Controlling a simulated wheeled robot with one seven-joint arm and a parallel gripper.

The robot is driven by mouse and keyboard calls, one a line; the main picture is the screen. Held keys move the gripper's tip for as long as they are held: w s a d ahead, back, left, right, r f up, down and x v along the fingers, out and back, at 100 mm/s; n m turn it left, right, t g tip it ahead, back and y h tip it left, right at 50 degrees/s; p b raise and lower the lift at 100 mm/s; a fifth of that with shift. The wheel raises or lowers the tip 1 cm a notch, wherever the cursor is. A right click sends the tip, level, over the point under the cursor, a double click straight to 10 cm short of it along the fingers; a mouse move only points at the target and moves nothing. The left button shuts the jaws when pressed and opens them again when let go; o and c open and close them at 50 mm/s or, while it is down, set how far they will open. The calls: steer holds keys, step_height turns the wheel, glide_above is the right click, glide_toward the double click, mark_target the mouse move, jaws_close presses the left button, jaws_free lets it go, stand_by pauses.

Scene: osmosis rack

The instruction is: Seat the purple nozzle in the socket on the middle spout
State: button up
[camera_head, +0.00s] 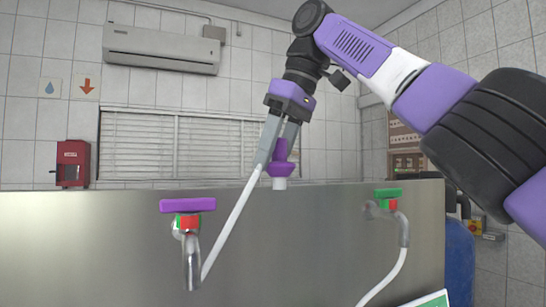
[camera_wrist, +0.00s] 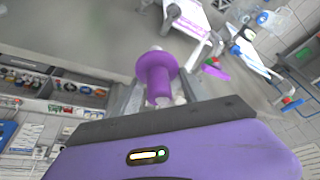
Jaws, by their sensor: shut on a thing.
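My gripper (camera_head: 272,150) is shut on the purple nozzle (camera_head: 281,155), which hangs roughly upright with its white tip down, in front of the wall behind the steel panel. In the wrist view the flanged nozzle (camera_wrist: 157,72) sits between the two fingers of my gripper (camera_wrist: 157,95). A metal spout (camera_head: 191,262) with a purple handle (camera_head: 188,205) and red-green body is below and left of the nozzle, apart from it. I cannot tell whether it is the middle spout. Its socket is not distinguishable.
A white hose (camera_head: 232,222) slants from near my fingertips down beside the purple-handled spout. A green-handled tap (camera_head: 388,193) with a white hose is at right on the steel panel (camera_head: 110,245). A blue tank (camera_head: 459,262) stands at far right.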

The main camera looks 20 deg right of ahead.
steer(key=shift+s+f+b, duration=0.2)
steer(key=shift+f+b, duration=3.15)
steer(key=shift+f, duration=0.5)
steer(key=shift+s+f+b, duration=0.15)
steer(key=shift+f+b, duration=3.2)
steer(key=shift+f, duration=0.5)
steer(key=shift+s+f+b, duration=0.1)
steer(key=shift+f+b, duration=5.55)
steer(key=shift+f, duration=3.35)
